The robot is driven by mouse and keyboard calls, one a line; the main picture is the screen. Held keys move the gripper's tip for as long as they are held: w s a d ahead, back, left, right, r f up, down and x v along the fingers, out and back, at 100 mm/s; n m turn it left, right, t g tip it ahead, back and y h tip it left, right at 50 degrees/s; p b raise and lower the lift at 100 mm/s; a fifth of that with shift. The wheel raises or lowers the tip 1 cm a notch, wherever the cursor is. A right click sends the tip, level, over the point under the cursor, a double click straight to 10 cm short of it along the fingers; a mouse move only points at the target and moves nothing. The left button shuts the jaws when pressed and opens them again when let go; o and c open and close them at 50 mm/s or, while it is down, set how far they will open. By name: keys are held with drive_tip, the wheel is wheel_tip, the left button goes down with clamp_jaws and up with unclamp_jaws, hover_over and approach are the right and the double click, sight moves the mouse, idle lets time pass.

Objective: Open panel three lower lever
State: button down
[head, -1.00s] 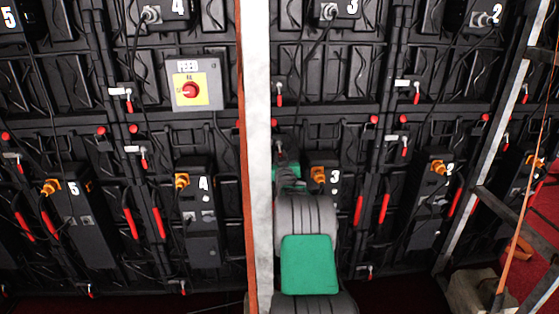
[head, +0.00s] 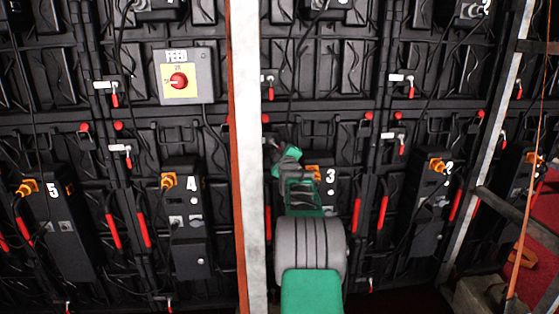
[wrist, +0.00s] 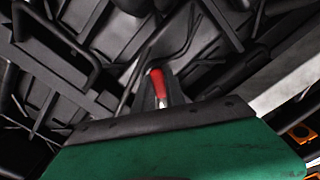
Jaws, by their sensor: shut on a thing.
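Panel three's lower unit (head: 325,188) carries a white "3" and an orange connector, partly covered by my arm. In the wrist view, the red-handled lever (wrist: 156,84) stands between the dark fingers of my gripper (wrist: 160,92), which is shut on it. The handle's red part shows above the fingers, and its lower metal part is partly hidden. In the head view my gripper (head: 272,146) is at the panel just right of the pale post, left of the orange connector. The lever cannot be made out there.
A pale vertical post (head: 249,160) with an orange edge stands close left of my arm. Another slanted post (head: 490,150) stands at the right. Other red-handled levers, such as one on the right (head: 402,144), and hanging cables line the black wall. A feed switch box (head: 188,78) is upper left.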

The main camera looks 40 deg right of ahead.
drive_tip(key=n, duration=0.1)
drive_tip(key=n+b, duration=0.1)
drive_tip(key=n, duration=0.1)
drive_tip(key=r+n+b, duration=0.1)
drive_tip(key=shift+s+d, duration=0.2)
drive_tip(key=shift+d, duration=0.1)
drive_tip(key=shift+r+n+b, duration=0.3)
drive_tip(key=shift+n+b, duration=0.05)
drive_tip(key=shift+n, duration=0.35)
drive_tip(key=shift+r+n+b, duration=0.3)
drive_tip(key=shift+n, duration=0.4)
drive_tip(key=shift+r, duration=0.1)
drive_tip(key=c, duration=1.4)
unclamp_jaws()
drive_tip(key=v, duration=0.7)
drive_tip(key=shift+s+a+p, duration=0.25)
drive_tip(key=shift+s+p, duration=0.05)
drive_tip(key=shift+s, duration=0.05)
